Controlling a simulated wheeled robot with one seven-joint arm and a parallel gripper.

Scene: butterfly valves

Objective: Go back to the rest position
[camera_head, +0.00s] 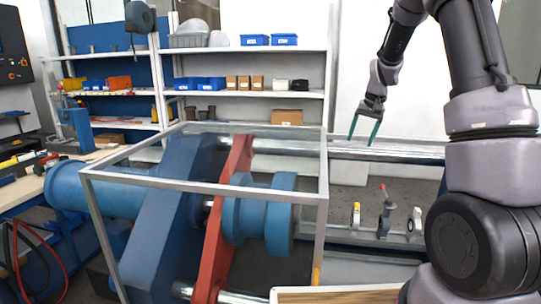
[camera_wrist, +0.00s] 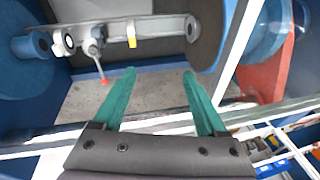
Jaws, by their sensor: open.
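My gripper (camera_head: 364,130) hangs at the upper right in the head view, with its two green fingers apart and nothing between them. In the wrist view my gripper (camera_wrist: 158,78) is also open and empty. Beyond its fingertips is a pipe with several valves. One valve (camera_head: 385,212) has a handle with a red tip, which also shows in the wrist view (camera_wrist: 95,52). A valve with a yellow mark (camera_head: 356,214) is left of it and a light grey valve (camera_head: 414,222) is right of it. The fingers are apart from all of them.
A clear box-like frame (camera_head: 205,188) encloses blue and red machinery at the left centre. Shelves (camera_head: 250,93) with blue bins and boxes stand behind. A workbench (camera_head: 30,185) with tools is at the far left. A wooden surface (camera_head: 335,295) is at the bottom edge.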

